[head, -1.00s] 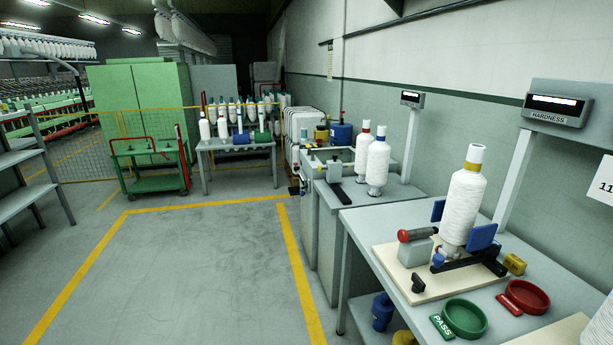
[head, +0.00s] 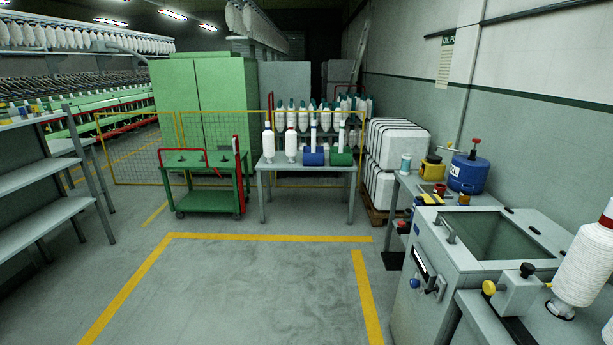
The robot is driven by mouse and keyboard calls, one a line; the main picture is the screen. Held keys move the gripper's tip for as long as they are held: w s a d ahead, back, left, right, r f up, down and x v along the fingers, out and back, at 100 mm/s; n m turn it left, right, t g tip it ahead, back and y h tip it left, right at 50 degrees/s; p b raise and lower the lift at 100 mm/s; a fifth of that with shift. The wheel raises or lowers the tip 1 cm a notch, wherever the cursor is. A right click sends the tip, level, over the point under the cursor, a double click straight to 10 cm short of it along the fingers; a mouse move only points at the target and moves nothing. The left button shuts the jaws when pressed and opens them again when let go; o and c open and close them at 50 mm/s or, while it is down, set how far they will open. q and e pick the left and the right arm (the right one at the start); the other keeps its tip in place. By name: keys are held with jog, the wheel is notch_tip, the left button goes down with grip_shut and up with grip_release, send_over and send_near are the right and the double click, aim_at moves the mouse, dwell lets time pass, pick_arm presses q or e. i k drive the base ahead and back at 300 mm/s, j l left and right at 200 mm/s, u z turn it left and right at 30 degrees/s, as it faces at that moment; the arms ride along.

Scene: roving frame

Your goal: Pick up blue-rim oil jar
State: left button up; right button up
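I cannot make out a jar with a clear blue rim. On the small bench (head: 402,181) at right stands a blue drum (head: 468,174) with a pale label and a red-topped fitting. Beside it are a yellow can (head: 432,169) with a dark top and a pale spool-like item with teal ends (head: 405,163). Several small yellow, red and dark items lie in front of them, too small to tell apart. Neither of my grippers is in view.
A grey machine (head: 470,250) with an open basin juts out at near right, with a white yarn cone (head: 587,262). A green cart (head: 205,182), a table of cones (head: 305,169) and a yellow fence are ahead. Shelves (head: 40,180) stand left. The middle floor is clear.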

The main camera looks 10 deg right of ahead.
aim_at(466, 190)
jog(key=i+z, duration=0.1)
jog(key=i, duration=0.95)
jog(key=i+z, duration=0.1)
jog(key=i, duration=0.95)
jog(key=i+j+z, duration=0.1)
jog(key=i, duration=0.9)
